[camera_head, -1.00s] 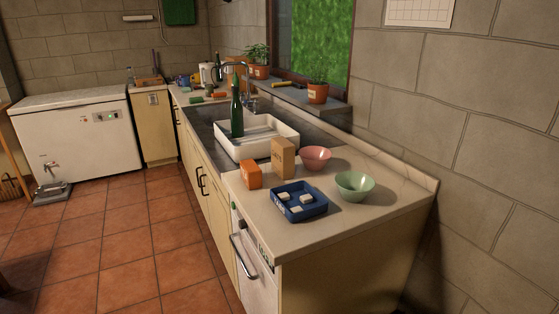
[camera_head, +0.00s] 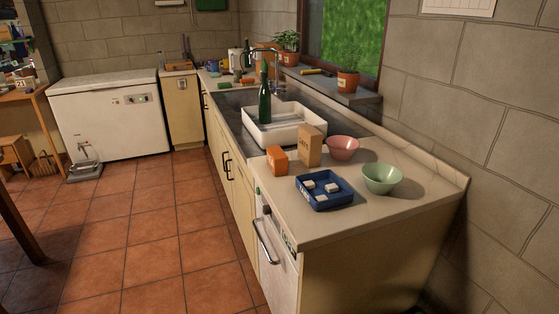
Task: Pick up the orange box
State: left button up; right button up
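The orange box (camera_head: 277,159) stands on the near part of the counter, close to its left front edge. A taller tan box (camera_head: 309,147) stands just right of it. A blue tray (camera_head: 323,202) with a few small white blocks lies nearer to me, right of the orange box. Neither of my grippers shows in the head view.
A pink bowl (camera_head: 343,148) and a green bowl (camera_head: 382,179) stand on the counter (camera_head: 409,213) to the right. A white basin (camera_head: 288,133) and a green bottle (camera_head: 265,105) are behind, at the sink. The tiled floor (camera_head: 160,242) left of the counter is clear.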

aim_at(277, 162)
jog(key=i+j+z, duration=0.2)
jog(key=z, duration=0.25)
jog(key=i+j+z, duration=0.15)
jog(key=j+z, duration=0.25)
jog(key=i+j+z, duration=0.1)
jog(key=j+z, duration=0.2)
jog(key=z, duration=0.15)
